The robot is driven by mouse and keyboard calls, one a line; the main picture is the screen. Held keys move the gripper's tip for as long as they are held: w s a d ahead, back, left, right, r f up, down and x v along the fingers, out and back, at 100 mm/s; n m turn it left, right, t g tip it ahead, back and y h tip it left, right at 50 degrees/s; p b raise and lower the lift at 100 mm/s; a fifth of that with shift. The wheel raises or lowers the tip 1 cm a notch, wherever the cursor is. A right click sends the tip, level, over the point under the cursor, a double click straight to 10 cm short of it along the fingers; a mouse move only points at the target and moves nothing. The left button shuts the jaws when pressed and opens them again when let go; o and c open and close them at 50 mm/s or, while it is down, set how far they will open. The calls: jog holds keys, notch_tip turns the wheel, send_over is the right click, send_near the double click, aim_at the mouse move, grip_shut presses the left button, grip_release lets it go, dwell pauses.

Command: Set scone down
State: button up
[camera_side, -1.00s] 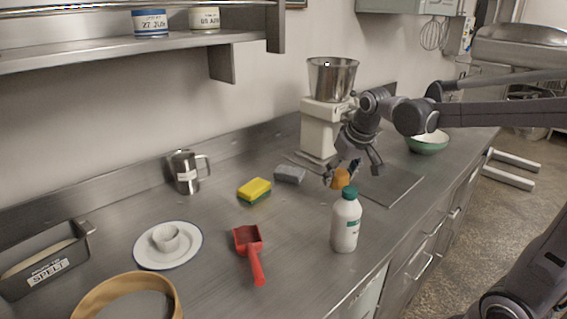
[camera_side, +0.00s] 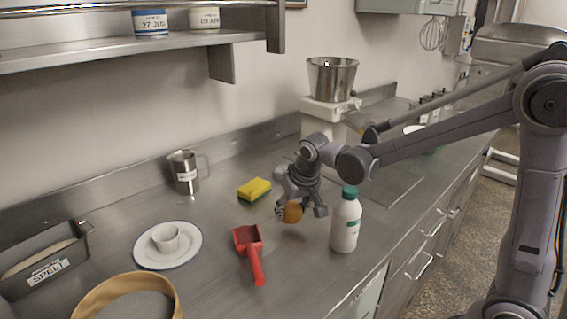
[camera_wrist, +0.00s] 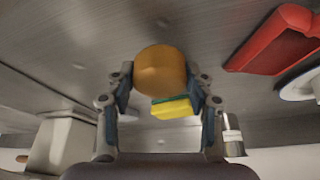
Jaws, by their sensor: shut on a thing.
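The scone (camera_side: 293,212) is a small orange-brown lump held low over the steel counter (camera_side: 205,278). My gripper (camera_side: 297,208) is shut on it, between the sponge and the white bottle. In the wrist view the round scone (camera_wrist: 160,70) sits between the two fingers of my gripper (camera_wrist: 160,88). I cannot tell for certain whether its underside touches the counter. Part of the scone is hidden by the fingers in the side view.
A red scoop (camera_side: 250,250) lies left of my gripper. A white bottle (camera_side: 345,222) with a green cap stands close on the right. A yellow-green sponge (camera_side: 254,189) lies behind. A plate (camera_side: 150,258) with a small cup (camera_side: 166,237) is further left.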

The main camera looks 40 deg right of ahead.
jog(key=shift+f, duration=1.25)
jog(key=shift+f, duration=0.1)
jog(key=o, duration=1.2)
jog(key=shift+c, duration=0.2)
jog(key=v, duration=1.2)
jog(key=shift+w, duration=0.1)
jog(key=x, duration=1.2)
